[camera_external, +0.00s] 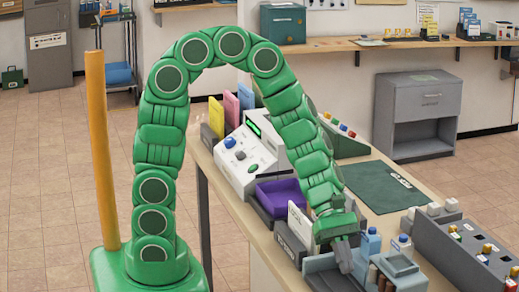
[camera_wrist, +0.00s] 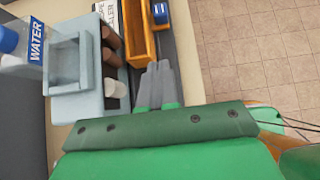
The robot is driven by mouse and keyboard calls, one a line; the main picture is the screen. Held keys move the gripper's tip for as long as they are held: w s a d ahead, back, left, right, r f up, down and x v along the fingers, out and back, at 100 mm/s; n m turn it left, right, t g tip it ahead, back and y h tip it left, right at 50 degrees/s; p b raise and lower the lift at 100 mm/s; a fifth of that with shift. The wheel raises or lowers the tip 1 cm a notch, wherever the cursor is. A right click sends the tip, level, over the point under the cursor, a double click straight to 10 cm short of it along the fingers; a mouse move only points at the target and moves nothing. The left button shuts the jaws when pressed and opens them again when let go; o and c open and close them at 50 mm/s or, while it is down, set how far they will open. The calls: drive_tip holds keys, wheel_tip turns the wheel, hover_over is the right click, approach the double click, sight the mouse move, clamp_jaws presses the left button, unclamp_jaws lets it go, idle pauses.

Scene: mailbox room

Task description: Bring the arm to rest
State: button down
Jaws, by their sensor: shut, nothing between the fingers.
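My green arm arches up from its base at the left and reaches down to the right over the counter in the external view. My gripper (camera_external: 343,255) hangs low over the counter's near part, beside a grey-blue holder (camera_external: 322,263). In the wrist view my gripper (camera_wrist: 158,70) shows two grey fingers side by side, shut and empty. They point at the area between the light-blue holder (camera_wrist: 75,104) and an orange tray (camera_wrist: 138,35). I cannot tell whether the fingertips touch anything.
The counter (camera_external: 375,222) also bears a white machine (camera_external: 243,160), a purple tray (camera_external: 280,197), a green mat (camera_external: 385,187) and a dark rack (camera_external: 455,250). A water bottle (camera_wrist: 35,40) stands near the holder. A yellow post (camera_external: 103,150) rises beside my base. Tiled floor lies open at left.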

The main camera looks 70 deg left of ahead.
drive_tip(key=s+a+r+m+y, duration=0.3)
drive_tip(key=s+a+m, duration=0.3)
drive_tip(key=a, duration=0.3)
drive_tip(key=s+a+r+m+g+y, duration=0.1)
drive_tip(key=s+a+r+m+y, duration=0.2)
drive_tip(key=s+a+m, duration=0.3)
drive_tip(key=s+a+r+m+y, duration=0.3)
drive_tip(key=s+a+m, duration=0.3)
drive_tip(key=a, duration=0.8)
drive_tip(key=shift+s+a+r+g, duration=0.15)
drive_tip(key=shift+s+r+g, duration=0.25)
drive_tip(key=shift+s, duration=0.65)
